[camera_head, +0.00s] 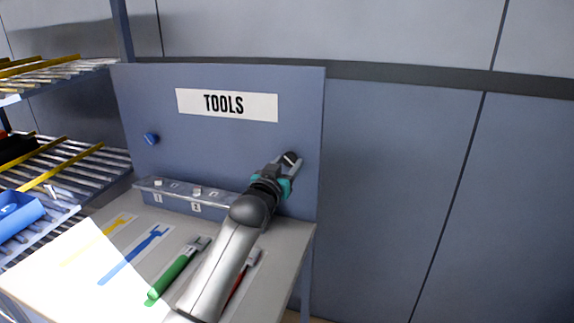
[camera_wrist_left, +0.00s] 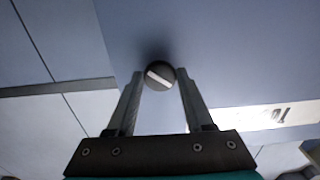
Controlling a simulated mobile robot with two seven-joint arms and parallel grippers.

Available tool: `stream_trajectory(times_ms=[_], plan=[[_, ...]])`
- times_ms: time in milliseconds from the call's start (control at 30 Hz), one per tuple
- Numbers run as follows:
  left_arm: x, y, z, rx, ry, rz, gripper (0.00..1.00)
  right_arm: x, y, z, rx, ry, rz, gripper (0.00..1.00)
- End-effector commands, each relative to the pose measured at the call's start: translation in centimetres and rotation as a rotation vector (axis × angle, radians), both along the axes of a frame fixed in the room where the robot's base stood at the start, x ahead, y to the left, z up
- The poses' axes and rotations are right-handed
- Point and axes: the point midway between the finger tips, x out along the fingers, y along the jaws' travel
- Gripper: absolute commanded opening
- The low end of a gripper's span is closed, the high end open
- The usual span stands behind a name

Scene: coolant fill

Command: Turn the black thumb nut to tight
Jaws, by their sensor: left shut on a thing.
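The black thumb nut (camera_head: 290,158) is on the right side of the blue-grey TOOLS board (camera_head: 225,135). In the left wrist view the nut (camera_wrist_left: 159,76) is a round dark knob with a white line across its face, slanted slightly. My left gripper (camera_head: 288,162) reaches up to the board and is shut on the nut. In the left wrist view its two fingertips (camera_wrist_left: 160,73) lie on either side of the nut. My right gripper is not in view.
A blue knob (camera_head: 151,139) is on the board's left. A grey rail with small switches (camera_head: 190,194) runs below. On the bench (camera_head: 80,250) lie a green-handled tool (camera_head: 175,275) and a red-handled tool (camera_head: 238,282), partly behind my arm.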

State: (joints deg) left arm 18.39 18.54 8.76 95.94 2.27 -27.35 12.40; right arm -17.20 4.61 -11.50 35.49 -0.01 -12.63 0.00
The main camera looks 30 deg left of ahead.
Motion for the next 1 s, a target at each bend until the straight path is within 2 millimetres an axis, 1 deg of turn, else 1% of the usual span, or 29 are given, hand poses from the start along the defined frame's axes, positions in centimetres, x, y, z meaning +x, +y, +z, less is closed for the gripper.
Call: stream_trajectory(times_ms=[167, 367, 700, 1000], plan=[[0.0, 0.0, 0.0, 0.028, 0.009, -0.001, 0.00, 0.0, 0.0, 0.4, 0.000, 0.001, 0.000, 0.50], [0.0, 0.0, 0.1, 0.122, 0.033, -0.001, 0.00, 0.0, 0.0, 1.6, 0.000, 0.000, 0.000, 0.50], [0.0, 0.1, 0.2, 0.411, 0.103, -0.001, 0.00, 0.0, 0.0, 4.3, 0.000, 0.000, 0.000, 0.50], [0.0, 0.1, 0.2, 0.685, 0.166, -0.001, 0.00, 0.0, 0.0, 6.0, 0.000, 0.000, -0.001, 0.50]])
